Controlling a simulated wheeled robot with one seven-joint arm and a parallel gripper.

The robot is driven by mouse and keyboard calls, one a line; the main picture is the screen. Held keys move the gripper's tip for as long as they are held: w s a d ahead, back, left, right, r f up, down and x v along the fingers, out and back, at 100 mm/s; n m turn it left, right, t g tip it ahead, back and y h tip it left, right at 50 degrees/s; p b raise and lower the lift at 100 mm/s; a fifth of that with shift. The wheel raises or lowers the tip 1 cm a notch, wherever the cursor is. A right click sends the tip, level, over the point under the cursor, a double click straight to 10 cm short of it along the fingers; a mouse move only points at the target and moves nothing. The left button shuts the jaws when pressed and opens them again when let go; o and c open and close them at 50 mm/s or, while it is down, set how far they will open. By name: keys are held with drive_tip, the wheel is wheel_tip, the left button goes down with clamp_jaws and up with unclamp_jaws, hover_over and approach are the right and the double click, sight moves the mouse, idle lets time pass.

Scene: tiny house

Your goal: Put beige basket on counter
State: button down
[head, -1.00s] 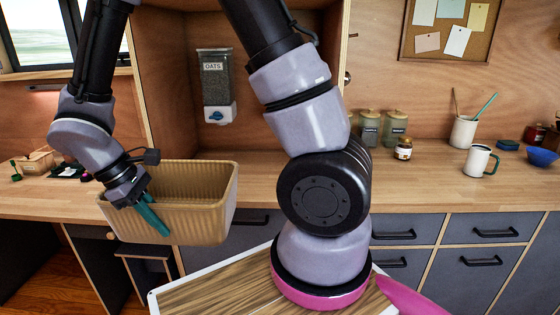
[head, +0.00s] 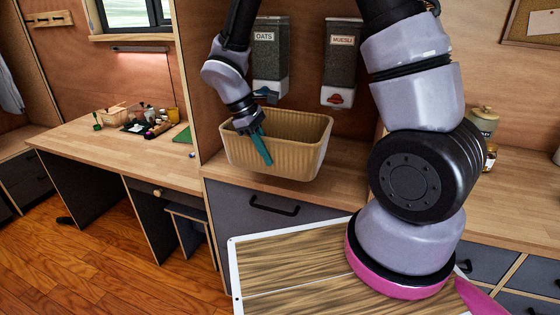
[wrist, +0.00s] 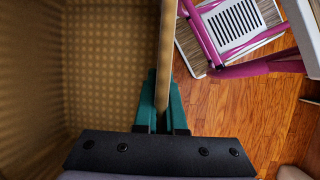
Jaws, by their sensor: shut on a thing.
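The beige basket (head: 285,152) is a ribbed rectangular tub with an open top, held upright in front of the counter (head: 343,178) below the dispensers. My gripper (head: 262,147) has its teal fingers shut on the basket's near left wall. In the wrist view the basket (wrist: 110,70) fills the left side, and its rim runs between the fingers of my gripper (wrist: 163,105). The basket overlaps the counter's front edge in the head view. I cannot tell whether its bottom touches the counter.
Oats (head: 270,60) and muesli (head: 343,65) dispensers hang on the wall behind the basket. A wooden panel stands left of it, beside a desk (head: 90,140) with small items. A jar (head: 484,122) stands on the counter at right. Wooden floor (head: 120,245) is open at lower left.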

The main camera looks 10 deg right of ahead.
drive_tip(key=w+d, duration=0.1)
drive_tip(key=w, duration=0.1)
drive_tip(key=w+d, duration=0.3)
drive_tip(key=w, duration=0.1)
drive_tip(key=shift+w+d, duration=0.15)
drive_tip(key=shift+w, duration=0.15)
wheel_tip(320, 180, down, 2)
drive_tip(key=shift+f, duration=0.2)
wheel_tip(320, 180, down, 4)
drive_tip(key=shift+f, duration=0.1)
drive_tip(key=shift+w+f, duration=0.1)
drive_tip(key=shift+f, duration=0.1)
drive_tip(key=shift+d, duration=0.1)
drive_tip(key=c, duration=1)
unclamp_jaws()
drive_tip(key=shift+f, duration=0.15)
